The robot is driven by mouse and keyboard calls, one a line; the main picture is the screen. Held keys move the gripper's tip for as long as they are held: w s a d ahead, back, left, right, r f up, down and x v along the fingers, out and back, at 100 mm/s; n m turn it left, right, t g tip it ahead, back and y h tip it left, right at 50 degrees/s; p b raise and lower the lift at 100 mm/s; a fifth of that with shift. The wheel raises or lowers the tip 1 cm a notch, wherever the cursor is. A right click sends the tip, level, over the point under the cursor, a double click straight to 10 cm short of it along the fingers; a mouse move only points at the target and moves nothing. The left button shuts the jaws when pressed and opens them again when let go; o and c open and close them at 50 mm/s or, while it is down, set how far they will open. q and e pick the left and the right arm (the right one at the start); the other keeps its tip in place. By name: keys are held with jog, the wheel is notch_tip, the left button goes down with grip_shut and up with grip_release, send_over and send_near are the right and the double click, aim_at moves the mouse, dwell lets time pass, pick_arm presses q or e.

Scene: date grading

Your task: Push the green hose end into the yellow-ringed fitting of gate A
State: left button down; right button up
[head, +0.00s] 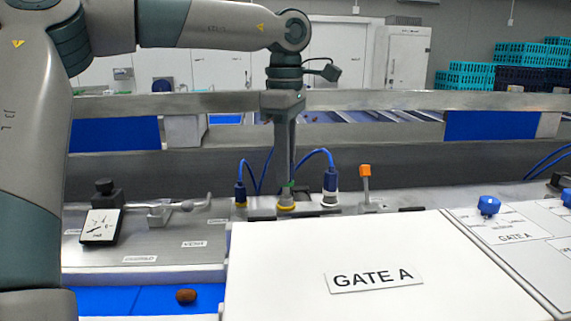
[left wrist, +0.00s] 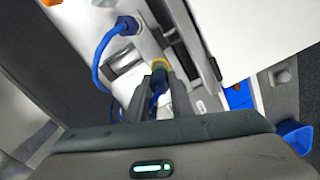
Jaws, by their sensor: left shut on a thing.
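I cannot tell how deep the hose end sits. A blue hose runs up behind the gripper. My right gripper is not in view.
Blue hose plugs stand left (head: 240,194) and right (head: 330,182) of the gripper. An orange-topped lever (head: 365,180) stands further right. A dial gauge (head: 101,226) and a metal handle (head: 180,207) are at left. The white GATE A cover (head: 290,250) fills the front.

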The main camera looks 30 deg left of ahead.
pick_arm(q)
jog(key=shift+f+b, duration=0.65)
jog(key=shift+f, duration=0.35)
dwell(0.8)
